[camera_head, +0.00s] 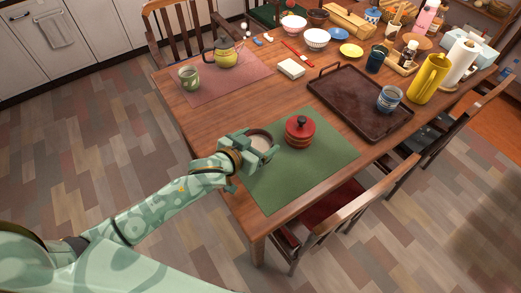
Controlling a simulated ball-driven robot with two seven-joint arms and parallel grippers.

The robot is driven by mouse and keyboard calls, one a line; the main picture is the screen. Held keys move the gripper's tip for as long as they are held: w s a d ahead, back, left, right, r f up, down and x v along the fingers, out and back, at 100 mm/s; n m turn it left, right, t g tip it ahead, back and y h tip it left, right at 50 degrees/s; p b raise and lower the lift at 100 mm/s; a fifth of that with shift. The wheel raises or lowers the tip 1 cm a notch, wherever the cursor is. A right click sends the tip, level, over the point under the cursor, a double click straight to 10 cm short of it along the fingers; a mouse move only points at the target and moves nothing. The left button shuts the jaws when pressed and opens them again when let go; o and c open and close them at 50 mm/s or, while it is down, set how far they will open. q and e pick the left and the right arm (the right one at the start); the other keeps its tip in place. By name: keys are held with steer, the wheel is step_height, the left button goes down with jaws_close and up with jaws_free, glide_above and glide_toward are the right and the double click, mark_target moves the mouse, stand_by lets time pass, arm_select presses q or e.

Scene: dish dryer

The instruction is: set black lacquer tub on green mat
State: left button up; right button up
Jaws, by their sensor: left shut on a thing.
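The green mat (292,182) lies on the near left corner of the wooden table. My left gripper (262,150) is at the mat's left edge, shut on a small round tub (261,138). The tub's top shows a pale round area inside a darker rim; my fingers hide most of its side. I take it for the black lacquer tub, though little black shows. I cannot tell whether its base touches the mat. My right gripper is not in view.
A red lidded pot (300,131) stands on the mat, right of the tub. A dark tray (352,103) with a blue striped cup (389,98) lies beyond. A pink mat (225,84) holds a teapot (224,54) and green cup (189,77). The mat's near part is clear.

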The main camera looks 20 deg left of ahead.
mark_target(259, 149)
arm_select(q)
steer(key=shift+w+d+f, duration=0.1)
steer(key=shift+w+f, duration=0.15)
steer(key=shift+f, duration=0.1)
step_height(259, 149, down, 4)
steer(key=b, duration=0.3)
steer(key=shift+w+r, duration=0.15)
steer(key=shift+r, duration=0.3)
steer(key=shift+f, duration=0.15)
steer(key=o, duration=1.2)
steer(key=shift+o, duration=0.2)
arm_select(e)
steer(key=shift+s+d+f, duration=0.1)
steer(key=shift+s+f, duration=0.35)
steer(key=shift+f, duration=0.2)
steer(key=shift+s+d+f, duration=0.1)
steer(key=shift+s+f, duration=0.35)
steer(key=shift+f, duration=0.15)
